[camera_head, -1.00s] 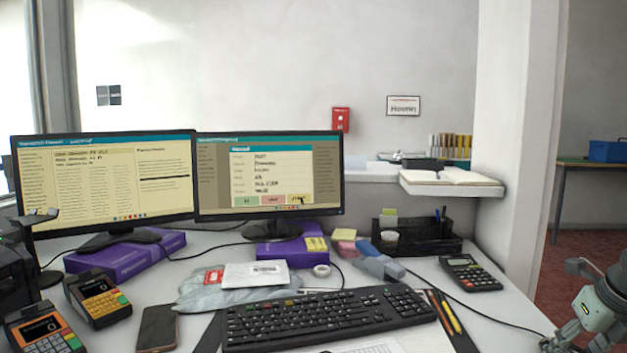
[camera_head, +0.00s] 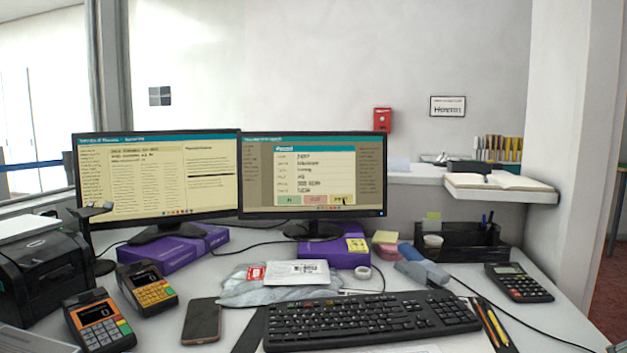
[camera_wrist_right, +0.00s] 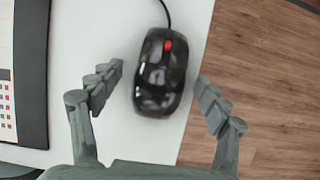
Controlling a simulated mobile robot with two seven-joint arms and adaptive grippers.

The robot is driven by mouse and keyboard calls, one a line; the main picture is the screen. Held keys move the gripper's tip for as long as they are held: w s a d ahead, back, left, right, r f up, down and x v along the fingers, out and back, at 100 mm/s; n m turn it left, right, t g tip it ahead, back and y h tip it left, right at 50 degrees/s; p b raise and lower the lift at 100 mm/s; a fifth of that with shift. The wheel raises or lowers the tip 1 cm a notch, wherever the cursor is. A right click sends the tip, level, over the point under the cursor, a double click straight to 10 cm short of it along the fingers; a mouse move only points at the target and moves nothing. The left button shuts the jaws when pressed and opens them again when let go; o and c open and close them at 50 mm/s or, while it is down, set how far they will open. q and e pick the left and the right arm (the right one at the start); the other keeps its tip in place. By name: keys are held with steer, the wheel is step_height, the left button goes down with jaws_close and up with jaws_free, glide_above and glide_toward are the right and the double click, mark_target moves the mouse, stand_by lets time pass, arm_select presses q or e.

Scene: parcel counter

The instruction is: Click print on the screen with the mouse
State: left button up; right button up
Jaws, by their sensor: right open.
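The right monitor (camera_head: 228,180) shows a dialog with green, pink and yellow buttons. The cursor lies on the yellow button (camera_head: 342,200) at the dialog's lower right. The black mouse (camera_wrist_right: 163,75) with a red wheel lies on the white counter in the right wrist view, its cable running up. My right gripper (camera_wrist_right: 160,88) is open, with one finger on each side of the mouse and gaps showing beside it. Whether it touches the mouse from above cannot be told. The head view shows neither gripper nor the mouse.
The keyboard (camera_head: 365,318) lies at the front of the counter. A calculator (camera_head: 518,282) and pencils (camera_head: 490,322) lie to its right. Two card terminals (camera_head: 148,288) and a phone (camera_head: 201,321) are on the left. The counter edge is close to the mouse, with wooden floor (camera_wrist_right: 265,75) beyond.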

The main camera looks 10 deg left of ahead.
steer(key=v, duration=1.2)
steer(key=shift+s+f, duration=0.1)
